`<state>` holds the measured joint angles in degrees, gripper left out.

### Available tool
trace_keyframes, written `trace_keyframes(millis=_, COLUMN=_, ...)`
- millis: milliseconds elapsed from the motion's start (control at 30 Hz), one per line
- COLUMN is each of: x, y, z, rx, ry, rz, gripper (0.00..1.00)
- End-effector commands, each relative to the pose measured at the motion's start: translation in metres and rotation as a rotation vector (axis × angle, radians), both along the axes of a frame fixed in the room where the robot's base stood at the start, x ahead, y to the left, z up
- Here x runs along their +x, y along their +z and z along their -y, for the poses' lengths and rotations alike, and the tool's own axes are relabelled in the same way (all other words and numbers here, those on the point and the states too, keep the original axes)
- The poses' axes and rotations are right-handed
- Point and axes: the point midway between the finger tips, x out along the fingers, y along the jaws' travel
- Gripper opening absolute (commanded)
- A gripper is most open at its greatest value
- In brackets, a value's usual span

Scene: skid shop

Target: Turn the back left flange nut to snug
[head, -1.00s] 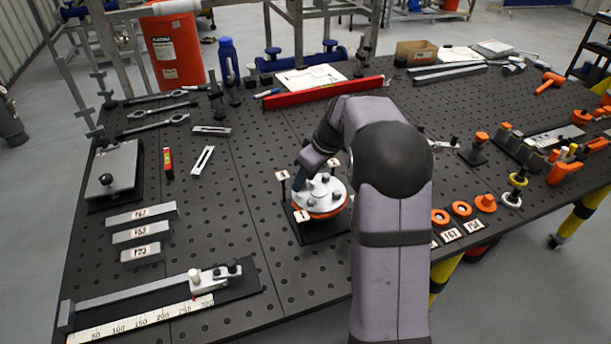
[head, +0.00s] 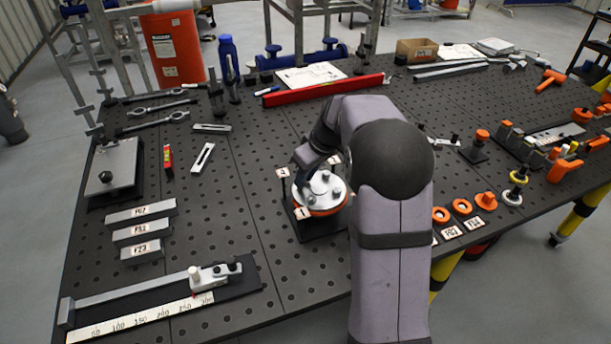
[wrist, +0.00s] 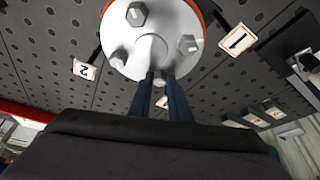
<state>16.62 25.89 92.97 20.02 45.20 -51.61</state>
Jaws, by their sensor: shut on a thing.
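The round grey flange (head: 331,203) with an orange rim sits on a dark stand near the middle of the table. Several nuts stand on its face; the wrist view shows a nut to the right (wrist: 188,44), one to the left (wrist: 118,60) and one at the far side (wrist: 137,12) of the flange (wrist: 150,48). My gripper (wrist: 160,82) has its two dark fingers shut on the back left flange nut (wrist: 158,84), which is mostly hidden between them. In the head view my gripper (head: 303,181) reaches down at the flange's back left, its tips partly hidden.
Number tags, a 2 (wrist: 84,69) and a 1 (wrist: 236,38), stand around the flange close to my fingers. A red level (head: 325,91) lies behind it. Orange rings (head: 461,207) lie at the right front edge.

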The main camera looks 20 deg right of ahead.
Motion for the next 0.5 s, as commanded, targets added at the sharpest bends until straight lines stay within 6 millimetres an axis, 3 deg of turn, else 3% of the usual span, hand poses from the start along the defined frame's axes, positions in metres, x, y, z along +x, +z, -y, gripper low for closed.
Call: trace_keyframes(millis=500, x=-0.0011, y=0.0020, z=-0.0063, rx=-0.002, ry=-0.410, rz=0.001, gripper=0.00)
